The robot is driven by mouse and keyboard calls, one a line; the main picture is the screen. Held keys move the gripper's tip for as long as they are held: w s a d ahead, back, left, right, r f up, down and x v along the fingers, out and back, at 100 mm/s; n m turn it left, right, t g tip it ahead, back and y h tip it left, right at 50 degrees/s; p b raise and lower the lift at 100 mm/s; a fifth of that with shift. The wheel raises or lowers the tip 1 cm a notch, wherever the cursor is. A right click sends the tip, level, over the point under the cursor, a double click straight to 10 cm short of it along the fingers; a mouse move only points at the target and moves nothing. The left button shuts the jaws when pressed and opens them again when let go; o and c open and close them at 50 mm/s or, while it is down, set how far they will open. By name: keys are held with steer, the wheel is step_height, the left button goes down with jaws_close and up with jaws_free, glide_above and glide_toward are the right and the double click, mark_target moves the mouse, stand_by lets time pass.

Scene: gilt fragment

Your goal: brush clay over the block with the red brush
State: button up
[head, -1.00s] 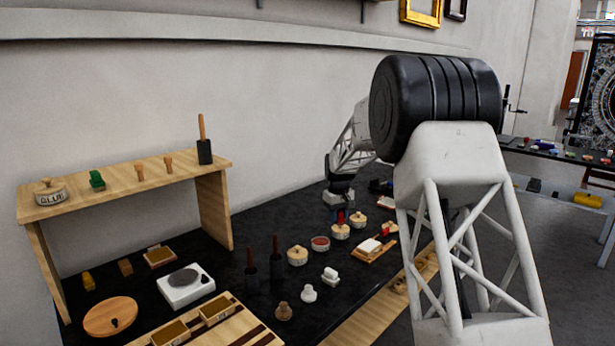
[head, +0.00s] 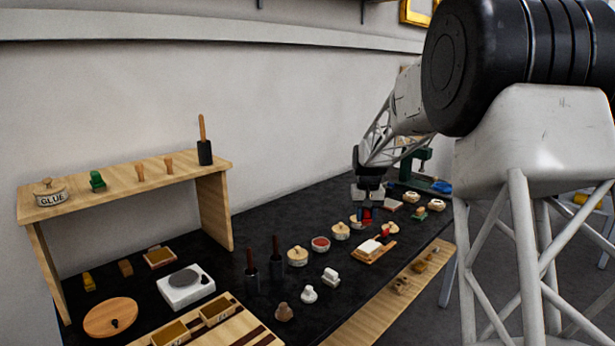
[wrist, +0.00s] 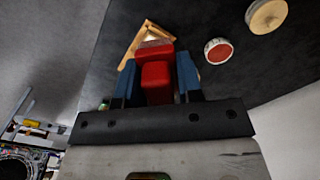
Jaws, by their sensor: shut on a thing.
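My gripper (head: 367,212) is shut on the red brush (wrist: 157,80), which sits between its blue fingers in the wrist view. The brush's pale end points away from my wrist. A pale block (head: 371,246) lies on a wooden tray (head: 364,257); my gripper is above and behind it in the head view. In the wrist view the tray (wrist: 131,50) shows beyond the brush, which partly hides what lies on it. An open round pot with red content (head: 320,243), perhaps the clay, stands left of the tray and also shows in the wrist view (wrist: 218,52).
Lidded pots (head: 298,256) stand in a row behind the tray. Dark upright tools (head: 276,262), a white piece (head: 330,277) and small knobs are left of it. A green clamp (head: 416,158) stands at the back right. A wooden shelf (head: 130,187) is at the left.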

steer(key=w+d+f, duration=0.1)
steer(key=w+f, duration=0.6)
steer(key=f, duration=0.1)
steer(key=shift+w+d, duration=0.15)
steer(key=shift+d, duration=0.25)
steer(key=shift+f, duration=0.1)
